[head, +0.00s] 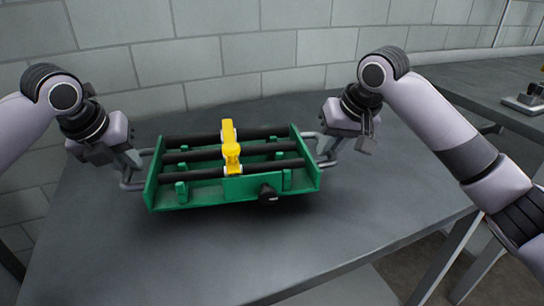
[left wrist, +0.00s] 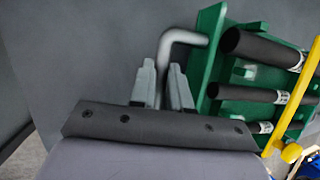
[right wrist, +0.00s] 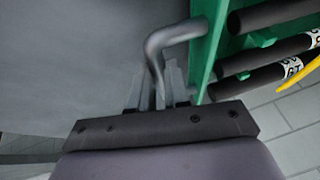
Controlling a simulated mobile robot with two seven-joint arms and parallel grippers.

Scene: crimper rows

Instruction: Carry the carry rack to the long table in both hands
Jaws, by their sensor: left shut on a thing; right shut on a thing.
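The carry rack (head: 200,196) is a green tray with black bars across it and a yellow clamp piece (head: 230,150) over its middle. A grey bar handle sticks out at each end. My left gripper (head: 134,166) is shut on the left handle; the left wrist view shows the fingers (left wrist: 163,88) around the grey handle (left wrist: 185,37). My right gripper (head: 328,148) is shut on the right handle; the right wrist view shows its fingers (right wrist: 156,85) on that handle (right wrist: 172,35). The rack looks level over a grey table; I cannot tell whether it touches the top.
The grey table top (head: 130,260) under the rack is bare around it. A grey block wall (head: 220,50) stands behind. At the right, another dark table (head: 480,90) holds a small metal and yellow device (head: 526,102). A gap with floor lies between the tables.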

